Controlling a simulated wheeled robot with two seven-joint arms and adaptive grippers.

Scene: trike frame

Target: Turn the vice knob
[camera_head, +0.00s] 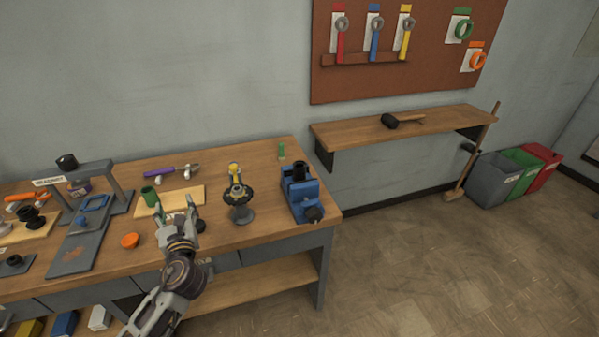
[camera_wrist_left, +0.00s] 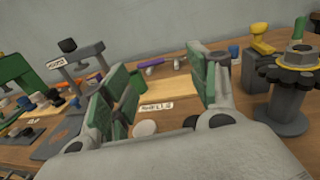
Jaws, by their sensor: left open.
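The blue vice (camera_head: 304,191) stands at the right end of the workbench, with a black round part (camera_head: 299,170) at its top. Its dark knob (camera_head: 314,214) is on the front side, near the bench's right front corner. My left gripper (camera_head: 176,211) is over the bench, well to the left of the vice and apart from it. In the left wrist view its green-padded fingers (camera_wrist_left: 160,85) are spread with nothing between them. I cannot make out the vice in the left wrist view. My right gripper is not in view.
A dark pedestal (camera_head: 239,213) with a nut on top stands between my left gripper and the vice; it is close on the right in the left wrist view (camera_wrist_left: 287,110). A wooden board (camera_head: 180,199) with a green cylinder (camera_head: 149,195) is behind the gripper. An orange disc (camera_head: 130,240) lies left.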

